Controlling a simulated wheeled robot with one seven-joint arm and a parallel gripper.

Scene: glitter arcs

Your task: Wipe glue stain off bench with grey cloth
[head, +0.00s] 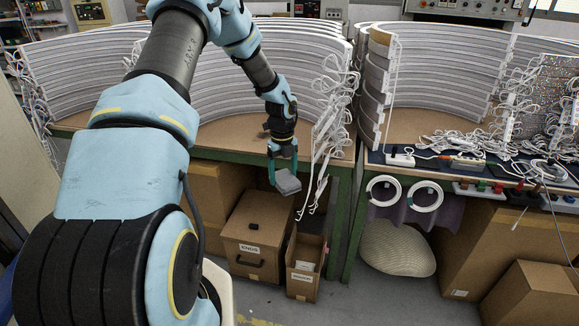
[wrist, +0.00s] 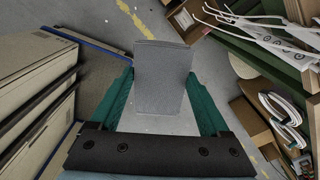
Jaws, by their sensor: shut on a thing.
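My gripper (head: 284,172) is shut on the grey cloth (head: 287,183), a small folded pad. It hangs in the air in front of the bench (head: 225,128), around the height of the bench's front edge. In the wrist view the grey cloth (wrist: 162,80) sits between the teal fingers of my gripper (wrist: 160,88), with the floor beyond it. The brown bench top shows in the head view, partly behind my arm. I cannot make out a glue stain on the visible part of it.
Curved white panels (head: 310,60) stand on the bench, with white cables (head: 328,120) hanging over its front edge. Under it are a cardboard box (head: 255,232) and an open box (head: 305,262). A right-hand bench (head: 430,128) holds more cables and plugs. Grey floor (head: 400,295) lies in front.

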